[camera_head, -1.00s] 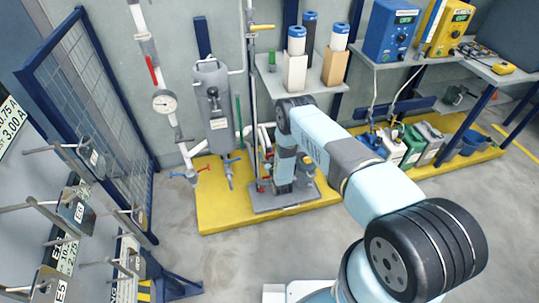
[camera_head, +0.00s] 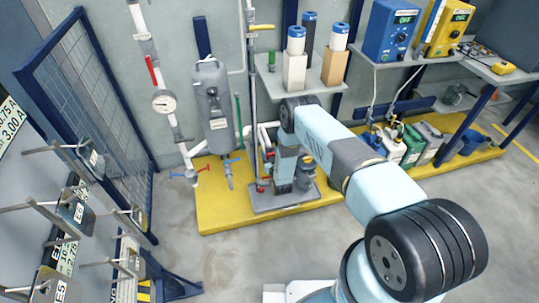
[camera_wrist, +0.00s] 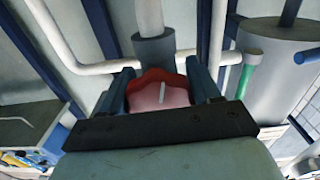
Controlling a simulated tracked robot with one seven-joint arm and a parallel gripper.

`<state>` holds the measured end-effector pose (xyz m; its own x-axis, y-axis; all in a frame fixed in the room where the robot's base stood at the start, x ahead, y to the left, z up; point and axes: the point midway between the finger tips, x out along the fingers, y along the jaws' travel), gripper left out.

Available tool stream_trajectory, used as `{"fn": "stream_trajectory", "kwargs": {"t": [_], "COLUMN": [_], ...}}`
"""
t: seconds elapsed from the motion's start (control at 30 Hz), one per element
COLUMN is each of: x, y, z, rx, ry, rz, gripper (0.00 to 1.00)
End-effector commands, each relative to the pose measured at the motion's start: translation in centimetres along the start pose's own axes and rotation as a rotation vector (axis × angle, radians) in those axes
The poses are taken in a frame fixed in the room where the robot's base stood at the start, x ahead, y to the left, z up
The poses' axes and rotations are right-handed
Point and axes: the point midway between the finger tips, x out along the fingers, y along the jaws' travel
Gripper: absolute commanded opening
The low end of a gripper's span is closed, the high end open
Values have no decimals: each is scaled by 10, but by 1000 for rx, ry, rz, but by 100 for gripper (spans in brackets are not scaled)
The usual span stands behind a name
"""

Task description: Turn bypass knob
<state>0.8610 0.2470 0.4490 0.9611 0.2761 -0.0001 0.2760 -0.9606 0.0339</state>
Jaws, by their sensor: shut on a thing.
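The red bypass knob (camera_wrist: 150,98) sits between the two blue fingers of my gripper (camera_wrist: 160,82) in the wrist view. A short white mark on its face points nearly straight up in that picture. The fingers are shut on it, one on each side. A grey collar and pale pipe (camera_wrist: 149,15) rise just behind the knob. In the head view my arm reaches down to the pipework, and the knob and fingertips are too hidden there to make out.
A grey tank (camera_head: 212,95) and a pressure gauge (camera_head: 164,102) stand left of my arm. A shelf (camera_head: 266,78) with blue-capped cartridges is above. The yellow platform (camera_head: 222,210) carries the pipework and containers. Racks with hooks (camera_head: 70,212) stand at the left. Grey floor in front is clear.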

Motion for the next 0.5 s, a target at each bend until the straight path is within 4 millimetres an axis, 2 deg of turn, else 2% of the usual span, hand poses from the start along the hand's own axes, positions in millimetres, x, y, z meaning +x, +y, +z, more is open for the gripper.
{"fn": "stream_trajectory", "kwargs": {"t": [0.13, 0.17, 0.2, 0.37, 0.5], "x": [-1, -1, -1, 0, 0], "y": [0, 0, 0, 0, 0], "z": [1, 1, 1, 1, 0], "rx": [-1, -1, -2, -2, -2], "ry": [-2, -2, -2, -1, -1], "rz": [1, 1, 1, 0, 0], "gripper": [32, 65, 69, 84, 85]}}
